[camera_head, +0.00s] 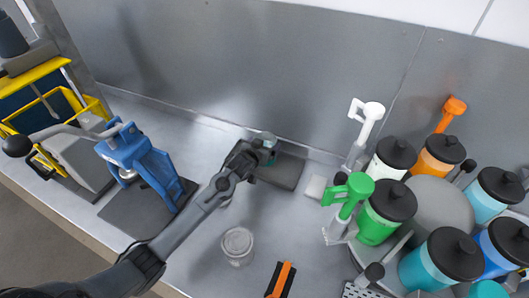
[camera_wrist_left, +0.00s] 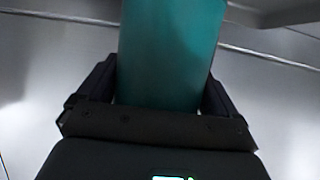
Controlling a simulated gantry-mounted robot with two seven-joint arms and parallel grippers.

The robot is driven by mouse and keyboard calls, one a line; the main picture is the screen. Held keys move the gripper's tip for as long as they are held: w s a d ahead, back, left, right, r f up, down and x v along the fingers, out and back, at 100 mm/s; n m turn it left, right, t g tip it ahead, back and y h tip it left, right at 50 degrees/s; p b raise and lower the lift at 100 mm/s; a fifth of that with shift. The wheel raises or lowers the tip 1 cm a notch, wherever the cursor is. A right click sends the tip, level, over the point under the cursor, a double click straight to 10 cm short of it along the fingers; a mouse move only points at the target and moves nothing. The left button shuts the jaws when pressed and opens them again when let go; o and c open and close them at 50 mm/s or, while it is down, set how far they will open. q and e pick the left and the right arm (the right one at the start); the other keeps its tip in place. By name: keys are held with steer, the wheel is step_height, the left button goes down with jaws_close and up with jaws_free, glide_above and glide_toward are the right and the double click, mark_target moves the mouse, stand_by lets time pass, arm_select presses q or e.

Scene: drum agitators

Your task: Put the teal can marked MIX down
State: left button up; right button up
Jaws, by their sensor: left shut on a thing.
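The teal can (camera_head: 271,144) shows in the head view as a small teal body with a grey top, at the far side of the bench near the back wall. It also fills the upper middle of the left wrist view (camera_wrist_left: 170,55), between the two dark fingers. My left gripper (camera_head: 257,149) is shut on it. The can is at or above a dark grey pad (camera_head: 284,170); I cannot tell whether it touches the pad. No MIX marking is readable. My right gripper is not in view.
A blue press (camera_head: 135,155) stands left of my arm. A clear round container (camera_head: 238,243) and an orange-black tool (camera_head: 281,280) lie nearer. Several black-lidded paint canisters (camera_head: 385,215) with a green dispenser (camera_head: 350,190) crowd the right. A small pale block (camera_head: 316,187) lies beside the pad.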

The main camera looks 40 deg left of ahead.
arm_select(q)
steer(key=shift+f, duration=1.9)
steer(key=shift+f, duration=0.15)
steer(key=o, duration=1.1)
steer(key=shift+s+d+r, duration=0.1)
steer(key=shift+s+r, duration=0.2)
steer(key=shift+s, duration=0.1)
steer(key=v, duration=1.1)
steer(key=shift+p, duration=0.45)
